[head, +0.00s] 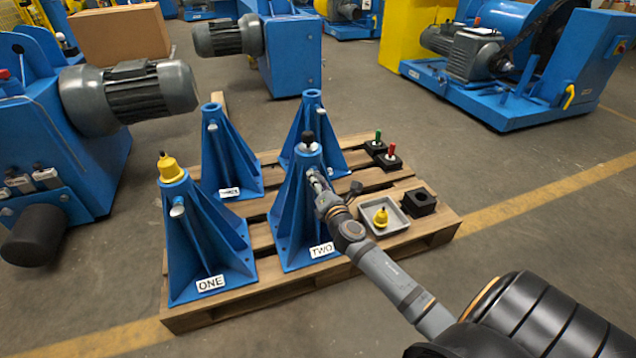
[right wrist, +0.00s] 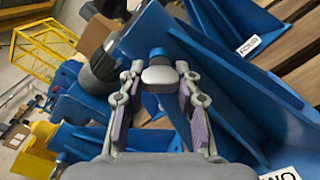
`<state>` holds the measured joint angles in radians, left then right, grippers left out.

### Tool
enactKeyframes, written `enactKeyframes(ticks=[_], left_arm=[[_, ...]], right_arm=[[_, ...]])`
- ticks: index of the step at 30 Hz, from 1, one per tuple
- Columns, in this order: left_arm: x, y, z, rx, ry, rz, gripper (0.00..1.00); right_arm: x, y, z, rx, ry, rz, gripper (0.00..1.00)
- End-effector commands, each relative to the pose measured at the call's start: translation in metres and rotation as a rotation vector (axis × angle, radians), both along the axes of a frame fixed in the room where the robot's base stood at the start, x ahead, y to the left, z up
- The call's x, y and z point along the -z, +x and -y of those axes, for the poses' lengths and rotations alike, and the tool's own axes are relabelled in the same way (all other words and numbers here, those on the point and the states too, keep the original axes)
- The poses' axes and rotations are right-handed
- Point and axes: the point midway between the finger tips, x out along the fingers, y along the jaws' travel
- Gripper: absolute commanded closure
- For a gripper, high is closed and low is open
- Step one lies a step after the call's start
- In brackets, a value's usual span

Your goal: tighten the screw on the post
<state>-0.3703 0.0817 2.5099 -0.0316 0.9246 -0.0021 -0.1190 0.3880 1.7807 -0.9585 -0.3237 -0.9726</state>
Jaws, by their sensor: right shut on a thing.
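Blue post TWO (head: 298,220) stands upright on the pallet, with a black piece (head: 308,142) in its top. My right gripper (head: 318,182) reaches the upper side of post TWO from the front right. In the right wrist view, its fingers (right wrist: 160,72) stand on either side of the screw's rounded grey head (right wrist: 159,78) and are shut on it. The blue post (right wrist: 210,75) lies right behind it. In the head view the gripper mostly covers the screw. My left gripper is not in view.
Post ONE (head: 205,240) with a yellow cap (head: 170,168), post THREE (head: 228,160) and another blue post (head: 318,130) share the pallet (head: 270,300). A grey tray (head: 402,222) holds a yellow piece (head: 380,217). Black blocks (head: 420,202) lie at the right.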

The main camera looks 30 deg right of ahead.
Motion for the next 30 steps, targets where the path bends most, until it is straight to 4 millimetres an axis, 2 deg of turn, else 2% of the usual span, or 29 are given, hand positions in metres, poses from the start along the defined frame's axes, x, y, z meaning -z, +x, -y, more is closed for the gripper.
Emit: enactKeyframes(ticks=[30], left_arm=[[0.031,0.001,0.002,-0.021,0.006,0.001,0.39]], right_arm=[[0.0,0.0,-0.001,0.001,0.939,0.224,0.99]])
